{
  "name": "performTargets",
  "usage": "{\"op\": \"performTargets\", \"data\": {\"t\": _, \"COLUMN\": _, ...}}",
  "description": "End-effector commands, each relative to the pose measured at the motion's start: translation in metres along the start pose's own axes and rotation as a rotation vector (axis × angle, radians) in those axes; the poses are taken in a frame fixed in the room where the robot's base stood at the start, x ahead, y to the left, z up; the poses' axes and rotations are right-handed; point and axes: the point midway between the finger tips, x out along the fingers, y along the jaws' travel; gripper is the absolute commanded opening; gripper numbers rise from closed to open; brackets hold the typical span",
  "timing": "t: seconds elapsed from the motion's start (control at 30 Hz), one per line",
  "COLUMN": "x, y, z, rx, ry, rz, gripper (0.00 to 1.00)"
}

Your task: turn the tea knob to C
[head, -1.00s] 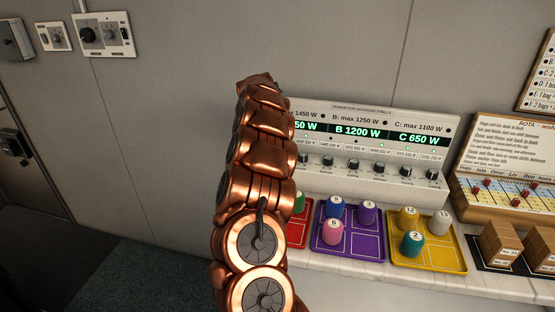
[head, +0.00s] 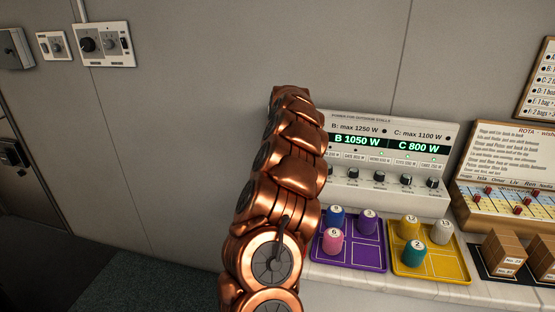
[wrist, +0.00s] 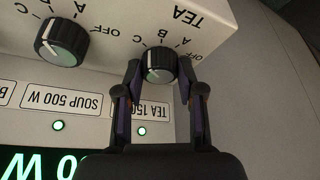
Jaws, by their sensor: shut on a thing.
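The tea knob (wrist: 160,66) is black with a grey face and sits on the white power panel (wrist: 195,90), which shows inverted in the wrist view. My gripper (wrist: 158,74) has one finger on each side of the knob and is shut on it. A pale mark shows on the knob's left part, on the side of the C label. In the head view my arm hides the gripper, the tea knob and the panel's left end. The panel (head: 345,200) reads B 1050 W and C 800 W there.
The soup knob (wrist: 62,40) is beside the tea knob, left in the wrist view. Below the panel are a purple tray (head: 350,257) and a yellow tray (head: 425,265) with numbered pegs. A wooden rota board (head: 505,170) stands at the right.

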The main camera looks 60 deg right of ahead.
Motion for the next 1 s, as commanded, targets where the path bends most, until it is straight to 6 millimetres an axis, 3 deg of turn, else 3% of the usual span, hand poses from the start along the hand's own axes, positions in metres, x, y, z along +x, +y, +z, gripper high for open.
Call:
{"op": "performTargets", "data": {"t": 0.73, "x": 0.0008, "y": 0.0003, "z": 0.0011, "rx": -0.076, "ry": -0.004, "rz": -0.032, "gripper": 0.03}}
{"op": "performTargets", "data": {"t": 0.77, "x": 0.0008, "y": 0.0003, "z": 0.0011, "rx": -0.076, "ry": -0.004, "rz": -0.032, "gripper": 0.41}}
{"op": "performTargets", "data": {"t": 1.0, "x": 0.0006, "y": 0.0004, "z": 0.0006, "rx": -0.076, "ry": -0.002, "rz": -0.032, "gripper": 0.63}}
